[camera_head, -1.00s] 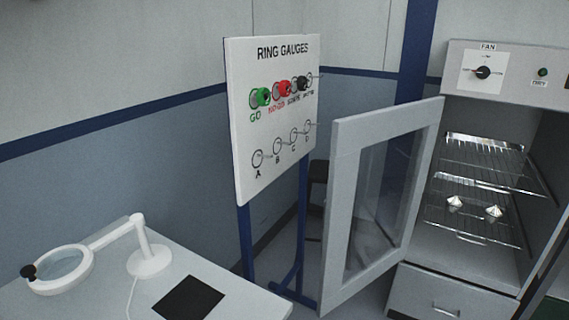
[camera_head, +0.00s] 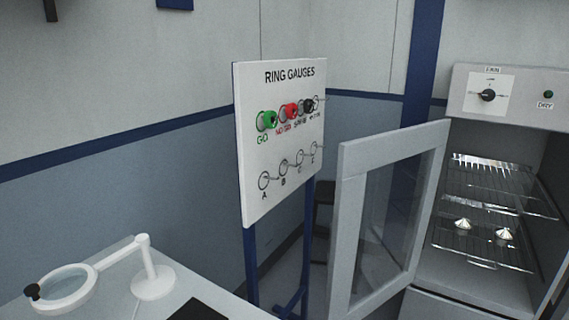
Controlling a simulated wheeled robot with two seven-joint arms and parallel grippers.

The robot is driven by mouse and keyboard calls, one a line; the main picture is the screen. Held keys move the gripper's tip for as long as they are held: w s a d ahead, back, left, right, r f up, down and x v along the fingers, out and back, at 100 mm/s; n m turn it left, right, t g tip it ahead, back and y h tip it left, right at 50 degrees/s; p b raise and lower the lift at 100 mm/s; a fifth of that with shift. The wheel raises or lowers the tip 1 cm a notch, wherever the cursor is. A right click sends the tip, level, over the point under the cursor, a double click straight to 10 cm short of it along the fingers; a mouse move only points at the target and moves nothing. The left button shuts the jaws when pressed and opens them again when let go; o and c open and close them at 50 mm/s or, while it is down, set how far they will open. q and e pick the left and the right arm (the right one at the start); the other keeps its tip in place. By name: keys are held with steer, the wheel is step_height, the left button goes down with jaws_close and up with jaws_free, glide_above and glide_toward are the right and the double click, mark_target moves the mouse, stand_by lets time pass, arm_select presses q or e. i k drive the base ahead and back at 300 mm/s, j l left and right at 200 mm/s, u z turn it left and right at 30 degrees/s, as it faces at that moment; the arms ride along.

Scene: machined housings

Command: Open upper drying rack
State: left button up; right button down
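The drying cabinet (camera_head: 470,110) stands at the right with its glazed door (camera_head: 392,215) swung open to the left. The upper drying rack (camera_head: 500,182) is a wire shelf inside, and it looks empty. The lower wire rack (camera_head: 486,248) holds two small shiny cone-shaped parts, one left (camera_head: 463,224) and one right (camera_head: 504,234). The right ends of both racks run close to the picture's edge. Neither of my grippers is in view.
A white ring gauge board (camera_head: 283,140) on a blue stand is left of the door. A table with a magnifier lamp (camera_head: 68,288) and a dark mat (camera_head: 200,310) is at the lower left. The door's free edge reaches out near the board's stand.

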mark_target(457, 156)
steer(key=i+l+z, duration=0.35)
steer(key=l, duration=0.15)
steer(key=i+l+z, duration=0.7)
steer(key=l, duration=0.15)
steer(key=k, duration=0.1)
